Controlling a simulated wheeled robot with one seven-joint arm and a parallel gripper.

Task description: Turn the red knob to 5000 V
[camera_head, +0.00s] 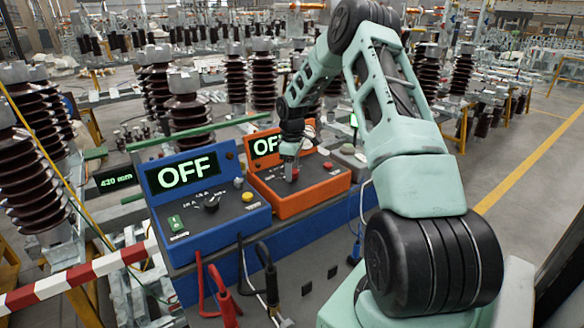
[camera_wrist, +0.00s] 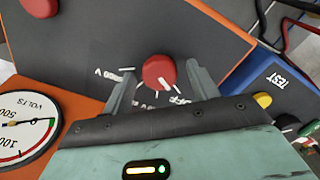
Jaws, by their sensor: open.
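The red knob (camera_wrist: 159,71) is on the dark top panel of the orange tester (camera_head: 313,196). White marks and letters surround it, including "OFF" and a "V", partly hidden by my gripper. My gripper (camera_wrist: 158,74) is open, with one finger on each side of the knob; I cannot tell whether either finger touches it. In the head view my gripper (camera_head: 291,172) points down onto the orange tester's panel. The tester's display (camera_head: 266,146) is partly hidden by my arm and shows "OF". A round dial marked VOLTS (camera_wrist: 26,132) shows at the left of the wrist view.
A blue tester (camera_head: 205,232) reading OFF stands left of the orange one, with a black knob and a yellow button. A second red part (camera_wrist: 40,6) shows at the wrist view's top left. Cables (camera_head: 222,295) hang in front. A red-white barrier (camera_head: 75,279) is at left.

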